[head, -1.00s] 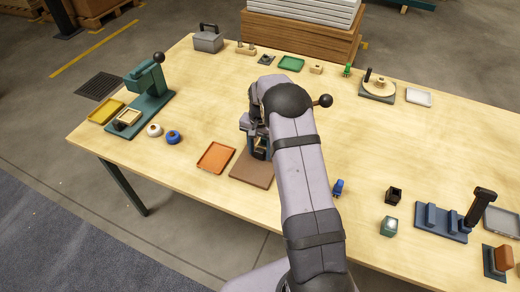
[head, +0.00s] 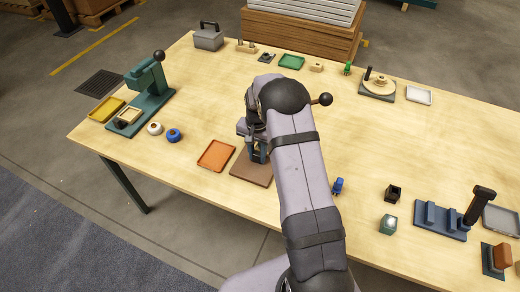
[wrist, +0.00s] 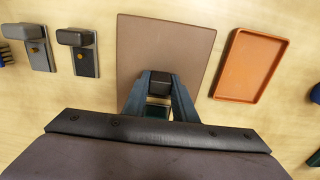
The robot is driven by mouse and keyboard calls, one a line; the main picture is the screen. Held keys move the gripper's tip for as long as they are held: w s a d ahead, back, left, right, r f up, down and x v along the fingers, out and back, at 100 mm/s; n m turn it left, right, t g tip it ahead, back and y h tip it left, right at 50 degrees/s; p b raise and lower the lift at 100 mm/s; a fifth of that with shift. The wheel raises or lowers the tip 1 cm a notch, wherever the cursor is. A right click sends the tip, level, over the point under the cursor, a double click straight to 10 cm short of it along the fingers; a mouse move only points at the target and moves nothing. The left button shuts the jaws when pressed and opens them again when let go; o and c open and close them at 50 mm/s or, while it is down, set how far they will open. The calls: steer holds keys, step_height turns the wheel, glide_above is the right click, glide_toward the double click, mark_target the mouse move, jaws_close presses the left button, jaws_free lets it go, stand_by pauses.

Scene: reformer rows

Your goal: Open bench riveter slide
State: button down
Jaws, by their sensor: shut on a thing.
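My gripper (wrist: 159,82) is shut on a small dark block (wrist: 160,83) above the near edge of a flat brown plate (wrist: 165,38). The plate also shows in the head view (head: 252,170), below the fingers (head: 257,156). A green patch shows between the fingers in the wrist view; what it belongs to is hidden. A green bench machine (head: 150,95) with a black ball lever stands at the left of the table, away from my gripper. I cannot tell which of these is the riveter. A black ball knob (head: 325,99) sticks out from behind my arm; its base is hidden.
An orange tray (head: 216,155) lies beside the brown plate. A blue fixture (head: 440,221) with a black handle stands at the right.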

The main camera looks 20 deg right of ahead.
mark_target(250, 175)
steer(key=s+a, duration=0.4)
steer(key=shift+s+a, duration=0.35)
steer(key=c, duration=1.4)
jaws_free()
steer(key=shift+c, duration=0.2)
step_height(250, 175, up, 7)
steer(key=b, duration=0.1)
steer(key=shift+r, duration=0.2)
